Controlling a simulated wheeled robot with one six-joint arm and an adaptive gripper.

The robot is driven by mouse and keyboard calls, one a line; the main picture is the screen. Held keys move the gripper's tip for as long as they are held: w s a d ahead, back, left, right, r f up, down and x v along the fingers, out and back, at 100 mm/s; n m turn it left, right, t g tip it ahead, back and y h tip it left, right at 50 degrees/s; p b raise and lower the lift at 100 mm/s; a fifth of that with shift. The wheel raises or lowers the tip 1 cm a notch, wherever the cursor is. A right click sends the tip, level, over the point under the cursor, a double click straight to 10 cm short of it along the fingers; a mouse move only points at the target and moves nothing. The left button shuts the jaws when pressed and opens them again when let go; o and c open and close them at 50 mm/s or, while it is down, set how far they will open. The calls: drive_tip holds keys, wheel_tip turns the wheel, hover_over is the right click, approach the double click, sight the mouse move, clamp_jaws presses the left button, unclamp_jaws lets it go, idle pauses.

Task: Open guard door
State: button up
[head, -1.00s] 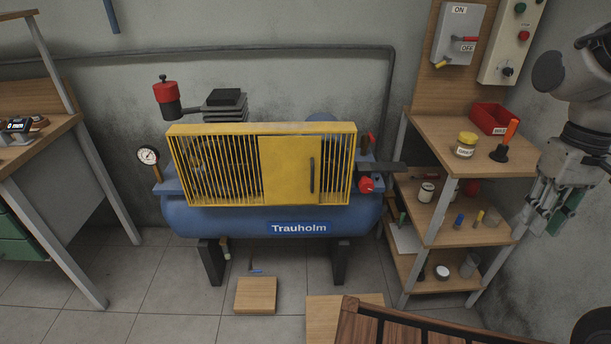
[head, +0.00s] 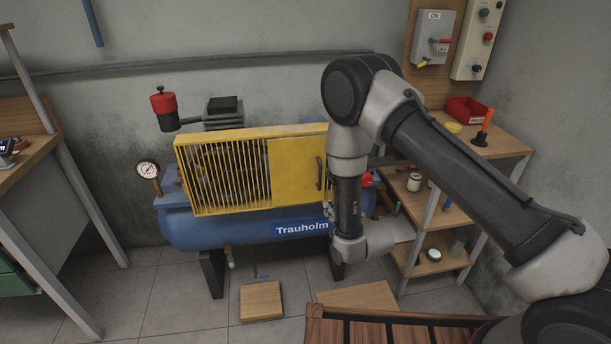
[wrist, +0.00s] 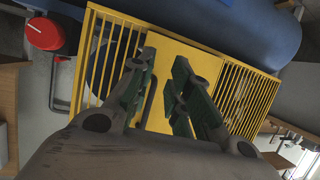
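The guard door (head: 293,172) is a solid yellow panel in the yellow barred guard (head: 222,178) over the blue compressor, and it looks shut. Its dark upright handle (head: 320,173) is on the panel's right side in the head view. In the wrist view the door (wrist: 185,50) lies behind my fingers, and a dark bar that looks like the handle (wrist: 150,103) shows between them, nearer the left finger. My gripper (wrist: 163,68) is open, its green-padded fingers apart; I cannot tell whether it touches the handle. My arm mostly hides the gripper and the guard's right end in the head view.
A red knob (wrist: 45,33) is beside the guard in the wrist view. A shelf unit (head: 500,146) with a red bin (head: 466,110) stands at right. A workbench (head: 30,150) is at left. A wooden block (head: 261,301) lies on the floor.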

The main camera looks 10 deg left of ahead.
sight(321, 172)
wheel_tip(321, 172, up, 9)
drive_tip(key=w+a+t+y, duration=0.2)
drive_tip(key=t, duration=0.2)
drive_tip(key=x, duration=0.7)
drive_tip(key=shift+w+d+f, duration=0.15)
drive_tip(key=shift+f, duration=0.05)
clamp_jaws()
